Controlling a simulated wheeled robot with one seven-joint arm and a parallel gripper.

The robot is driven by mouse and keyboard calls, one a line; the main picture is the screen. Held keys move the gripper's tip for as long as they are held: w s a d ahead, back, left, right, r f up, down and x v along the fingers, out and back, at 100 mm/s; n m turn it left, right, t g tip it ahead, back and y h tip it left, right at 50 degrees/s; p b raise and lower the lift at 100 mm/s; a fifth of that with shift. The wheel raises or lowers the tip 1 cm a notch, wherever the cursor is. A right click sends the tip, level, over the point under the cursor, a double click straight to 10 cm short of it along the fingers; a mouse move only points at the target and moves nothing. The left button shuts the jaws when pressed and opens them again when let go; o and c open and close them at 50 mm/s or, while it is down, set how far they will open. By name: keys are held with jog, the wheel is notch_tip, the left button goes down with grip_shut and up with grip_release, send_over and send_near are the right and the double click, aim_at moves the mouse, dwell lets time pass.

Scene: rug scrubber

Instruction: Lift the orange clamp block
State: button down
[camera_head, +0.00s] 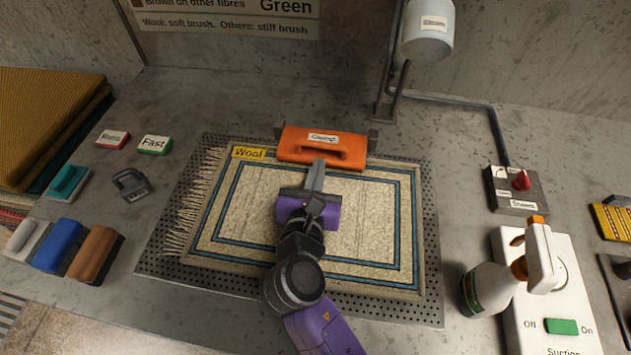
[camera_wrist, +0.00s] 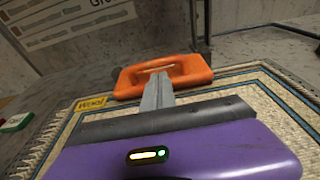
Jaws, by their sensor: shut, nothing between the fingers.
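The orange clamp block (camera_head: 293,145) lies across the far edge of the wool rug (camera_head: 342,219), with a handle opening in its front and a small label on top. It also shows in the wrist view (camera_wrist: 191,72). My gripper (camera_head: 319,164) is shut and empty, its fingers pointing at the handle of the block. In the wrist view the closed fingertips (camera_wrist: 158,76) overlap the handle opening. I cannot tell whether they touch the block.
The rug lies on a perforated metal plate (camera_head: 428,268). Several brushes, including a blue one (camera_head: 60,245), stand at the left. A spray bottle (camera_head: 490,288) and a suction switch panel (camera_head: 585,335) are at the right. A post with a white canister (camera_head: 428,45) rises behind.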

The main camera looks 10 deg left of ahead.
jog(key=shift+w+f, duration=0.25)
jog(key=shift+w, duration=1)
jog(key=shift+r, duration=0.15)
jog(key=shift+w+r+p, duration=0.1)
jog(key=shift+r+p, duration=0.2)
jog(key=shift+p, duration=0.2)
